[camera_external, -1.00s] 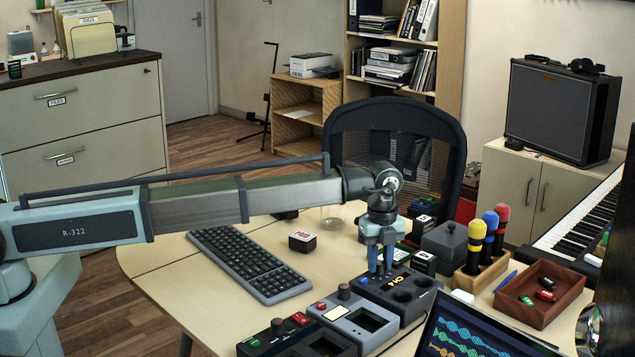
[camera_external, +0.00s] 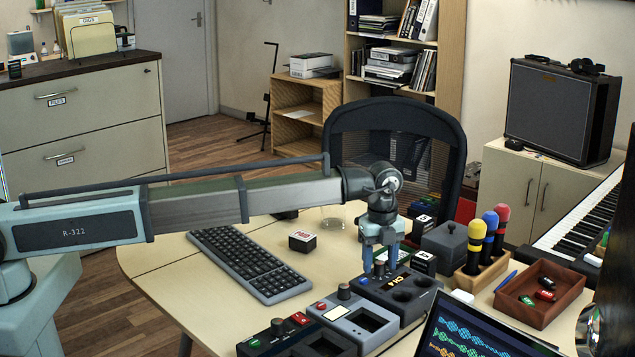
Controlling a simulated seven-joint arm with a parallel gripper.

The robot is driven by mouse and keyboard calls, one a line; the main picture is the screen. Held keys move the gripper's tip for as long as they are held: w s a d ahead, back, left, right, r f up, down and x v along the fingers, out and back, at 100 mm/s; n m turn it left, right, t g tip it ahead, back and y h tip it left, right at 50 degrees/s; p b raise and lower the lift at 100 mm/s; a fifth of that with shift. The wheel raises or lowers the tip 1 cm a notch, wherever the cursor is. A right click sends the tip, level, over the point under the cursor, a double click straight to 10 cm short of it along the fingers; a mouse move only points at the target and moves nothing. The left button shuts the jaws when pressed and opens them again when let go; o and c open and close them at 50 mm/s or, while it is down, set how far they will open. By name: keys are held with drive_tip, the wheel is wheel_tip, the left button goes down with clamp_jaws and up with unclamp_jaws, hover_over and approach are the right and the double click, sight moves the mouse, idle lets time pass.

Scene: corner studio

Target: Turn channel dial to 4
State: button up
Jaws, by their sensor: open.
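A dark control box (camera_external: 418,309) with yellow lettering and round wells stands on the desk, right of centre. A small dark knob (camera_external: 379,268), which looks like the channel dial, stands upright at its back left corner. My gripper (camera_external: 380,267) points straight down over this corner. Its two blue fingers are open, one on each side of the knob, with a gap showing. The yellow marking (camera_external: 386,280) beside the knob is too small to read surely, so the dial's setting cannot be told.
A grey box (camera_external: 355,322) with its own knob (camera_external: 344,291) stands just left and in front. A keyboard (camera_external: 248,264) lies to the left. A grey lidded box (camera_external: 444,245) and a microphone stand (camera_external: 485,262) are close on the right. A laptop (camera_external: 470,335) is in front.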

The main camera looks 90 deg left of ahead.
sight(380, 263)
drive_tip(key=shift+r, duration=0.1)
wheel_tip(380, 263, up, 14)
drive_tip(key=shift+f, duration=0.2)
idle(0.3)
